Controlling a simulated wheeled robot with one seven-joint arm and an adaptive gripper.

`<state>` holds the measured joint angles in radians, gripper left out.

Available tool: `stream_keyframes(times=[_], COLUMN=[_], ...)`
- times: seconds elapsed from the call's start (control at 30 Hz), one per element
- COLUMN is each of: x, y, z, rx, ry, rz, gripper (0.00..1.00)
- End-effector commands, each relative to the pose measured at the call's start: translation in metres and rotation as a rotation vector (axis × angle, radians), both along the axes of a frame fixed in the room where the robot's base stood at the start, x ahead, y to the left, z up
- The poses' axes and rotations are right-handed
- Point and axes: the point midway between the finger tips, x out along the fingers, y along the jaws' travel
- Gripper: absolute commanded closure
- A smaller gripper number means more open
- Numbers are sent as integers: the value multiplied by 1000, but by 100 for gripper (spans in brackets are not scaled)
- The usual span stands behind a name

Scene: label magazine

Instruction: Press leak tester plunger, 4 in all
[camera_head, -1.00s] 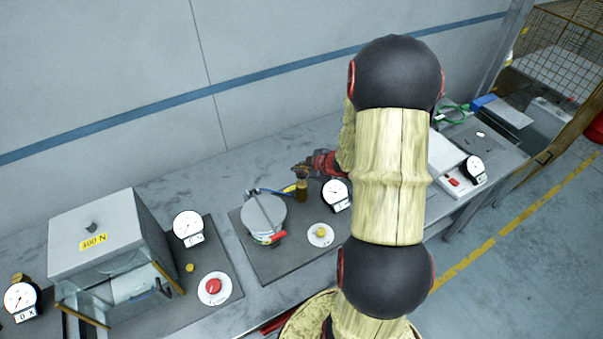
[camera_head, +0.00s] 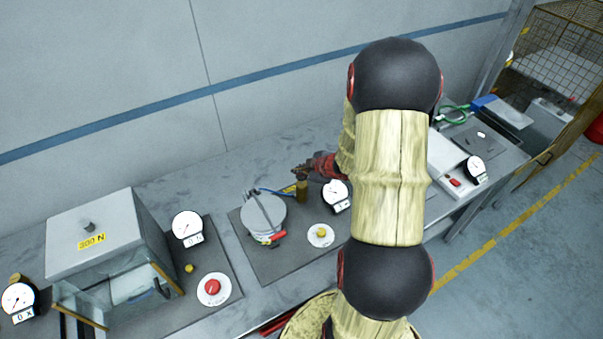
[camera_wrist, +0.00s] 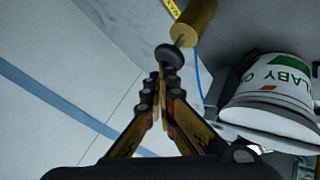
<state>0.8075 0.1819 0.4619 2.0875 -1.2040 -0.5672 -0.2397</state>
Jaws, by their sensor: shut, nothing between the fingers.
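The leak tester's brass pump cylinder (camera_head: 302,190) stands on the bench beside a round lidded pot (camera_head: 264,216); a thin blue hose runs between them. In the wrist view, the brass cylinder (camera_wrist: 195,22) has a thin rod ending in a dark round plunger knob (camera_wrist: 170,54). The rod shows between knob and cylinder. My gripper (camera_wrist: 166,72) is shut and empty, its fingertips right at the knob; I cannot tell whether they touch. In the head view my gripper (camera_head: 302,171) is just above the cylinder. The pot (camera_wrist: 268,95) also shows at right in the wrist view.
A dial gauge (camera_head: 335,195) and a yellow button on a white disc (camera_head: 321,235) are near the pot. A clear-fronted box (camera_head: 110,255) and a red button (camera_head: 213,287) are at left. A white device (camera_head: 452,165) is at right. The wall runs behind the bench.

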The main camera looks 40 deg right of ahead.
Motion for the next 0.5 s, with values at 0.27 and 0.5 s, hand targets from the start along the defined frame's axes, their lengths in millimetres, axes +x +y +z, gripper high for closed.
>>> stream_keyframes(times=[0.27,0.5], x=[0,-1], y=[0,0], z=[-4,-7], rx=[1,1], ry=[1,2], rz=[-1,0], gripper=[100,100])
